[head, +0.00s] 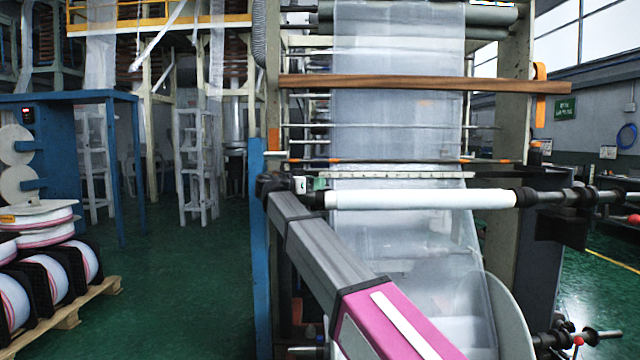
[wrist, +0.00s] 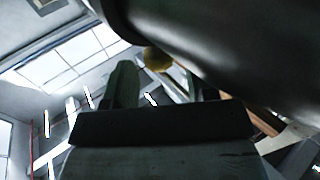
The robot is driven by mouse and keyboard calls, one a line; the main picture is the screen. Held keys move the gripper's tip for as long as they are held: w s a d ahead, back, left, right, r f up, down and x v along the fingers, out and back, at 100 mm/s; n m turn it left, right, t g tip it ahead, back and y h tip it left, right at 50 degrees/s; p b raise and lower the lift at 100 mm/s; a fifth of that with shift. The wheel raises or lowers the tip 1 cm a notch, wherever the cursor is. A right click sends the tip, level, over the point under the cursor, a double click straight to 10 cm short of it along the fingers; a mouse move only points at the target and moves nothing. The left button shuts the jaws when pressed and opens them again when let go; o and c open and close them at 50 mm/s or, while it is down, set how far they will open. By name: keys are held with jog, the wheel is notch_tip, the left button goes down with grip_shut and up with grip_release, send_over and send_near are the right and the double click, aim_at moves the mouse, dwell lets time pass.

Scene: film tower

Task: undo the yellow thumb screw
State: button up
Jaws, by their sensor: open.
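The yellow thumb screw (wrist: 157,58) shows in the wrist view as a small, dim yellow knob. It sits against the lower edge of a large dark rounded part (wrist: 235,45). My gripper (wrist: 160,80) is open, with one greenish finger on the left of the knob and a darker shape on the right. The knob appears between and beyond them, and I see no contact. Part of the screw is hidden by the dark part. In the head view I cannot make out the screw, and my gripper is not clear at the far end of my arm.
In the head view a white roller (head: 420,198) crosses in front of a hanging clear film web (head: 400,130). A blue post (head: 257,240) stands left of my arm. A pallet (head: 60,318) with spools is at lower left. Green floor (head: 185,280) between is open.

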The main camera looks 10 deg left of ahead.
jog(key=shift+x, duration=1.15)
jog(key=c, duration=0.9)
jog(key=shift+n, duration=0.3)
